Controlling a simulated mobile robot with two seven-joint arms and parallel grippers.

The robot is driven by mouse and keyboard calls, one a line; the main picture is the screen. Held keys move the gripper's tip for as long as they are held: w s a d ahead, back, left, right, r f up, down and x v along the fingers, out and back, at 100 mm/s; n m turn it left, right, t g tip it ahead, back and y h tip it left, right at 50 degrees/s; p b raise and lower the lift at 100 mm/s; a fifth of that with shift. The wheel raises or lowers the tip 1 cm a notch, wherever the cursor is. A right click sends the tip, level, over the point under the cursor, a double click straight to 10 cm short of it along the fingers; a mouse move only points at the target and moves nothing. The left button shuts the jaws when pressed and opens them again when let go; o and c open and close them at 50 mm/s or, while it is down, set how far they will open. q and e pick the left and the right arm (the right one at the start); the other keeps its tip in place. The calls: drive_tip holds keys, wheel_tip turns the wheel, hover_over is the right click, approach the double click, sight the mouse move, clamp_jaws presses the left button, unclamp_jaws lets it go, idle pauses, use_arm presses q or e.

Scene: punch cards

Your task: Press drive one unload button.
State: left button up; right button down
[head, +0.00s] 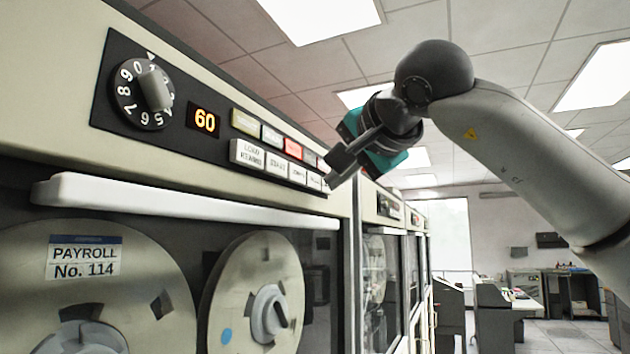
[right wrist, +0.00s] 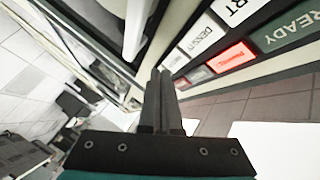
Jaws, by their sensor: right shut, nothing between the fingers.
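The panel of the nearest tape drive (head: 178,134) fills the left of the head view. Its lower row has white buttons, with a load rewind button (head: 247,154) at the left end. The last white button (head: 315,181) sits at the right end; its label is too small to read. My right gripper (head: 336,172) is shut and empty, its tips close to that end of the row. I cannot tell whether they touch. In the right wrist view, the shut fingers (right wrist: 160,76) point towards the row's end, beyond the density button (right wrist: 201,39). My left gripper is out of view.
The panel also has a numbered dial (head: 143,92), a 60 display (head: 204,121) and a lit red lamp (head: 293,148). A white handle bar (head: 165,199) juts out below, above the tape reels (head: 252,290). More drives (head: 390,215) stand beyond; the room to the right is open.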

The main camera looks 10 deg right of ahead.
drive_tip(key=shift+w+a, duration=0.1)
drive_tip(key=shift+w+a, duration=0.15)
drive_tip(key=shift+a, duration=0.15)
